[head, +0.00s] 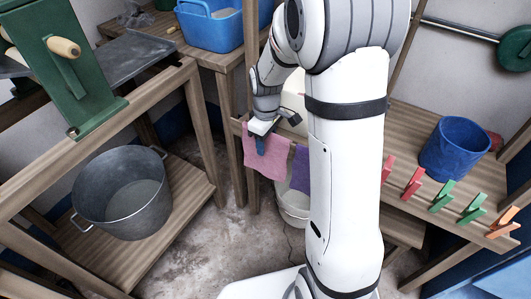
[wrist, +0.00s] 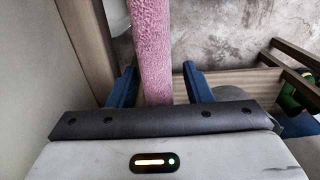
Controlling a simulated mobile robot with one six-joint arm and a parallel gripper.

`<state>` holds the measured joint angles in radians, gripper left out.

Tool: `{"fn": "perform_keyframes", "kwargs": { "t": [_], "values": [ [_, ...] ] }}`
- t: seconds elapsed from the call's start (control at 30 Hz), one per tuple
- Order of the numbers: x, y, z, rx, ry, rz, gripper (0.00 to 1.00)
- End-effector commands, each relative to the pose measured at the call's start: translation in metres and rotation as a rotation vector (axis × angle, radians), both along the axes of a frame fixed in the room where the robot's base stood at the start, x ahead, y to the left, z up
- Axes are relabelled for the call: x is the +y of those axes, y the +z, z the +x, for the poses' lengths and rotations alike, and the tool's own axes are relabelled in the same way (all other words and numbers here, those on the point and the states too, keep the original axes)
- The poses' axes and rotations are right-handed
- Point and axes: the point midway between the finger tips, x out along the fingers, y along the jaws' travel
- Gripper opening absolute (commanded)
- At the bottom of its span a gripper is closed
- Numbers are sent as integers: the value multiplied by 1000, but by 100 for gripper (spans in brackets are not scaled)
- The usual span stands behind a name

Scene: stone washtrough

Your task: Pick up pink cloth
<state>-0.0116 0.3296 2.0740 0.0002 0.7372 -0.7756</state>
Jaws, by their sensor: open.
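The pink cloth (head: 268,155) hangs over a wooden rail in the head view, beside a purple cloth (head: 300,168). My gripper (head: 260,146) is at the pink cloth, its fingers pointing down. In the wrist view the pink cloth (wrist: 152,45) runs as a narrow textured strip between the two blue fingers of my gripper (wrist: 161,84). The fingers are open, with a gap on each side of the cloth. The lower part of the cloth near the palm is hidden in the wrist view.
A metal pot (head: 122,195) stands on a low wooden shelf at left. A blue tub (head: 210,28) is on a table behind. A blue bucket (head: 453,148) and several coloured clothespins (head: 441,196) are on the right bench. A white bucket (head: 291,205) stands below the cloths.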

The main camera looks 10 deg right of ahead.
Motion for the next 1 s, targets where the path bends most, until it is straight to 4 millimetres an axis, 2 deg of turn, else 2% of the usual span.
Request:
{"fn": "perform_keyframes", "kwargs": {
  "t": [0.17,0.63,1.0],
  "values": [
    [0,1,0,-1,0,1,45],
    [0,1,0,0,0,0,7],
    [0,8,0,-3,0,0,7]
  ]
}}
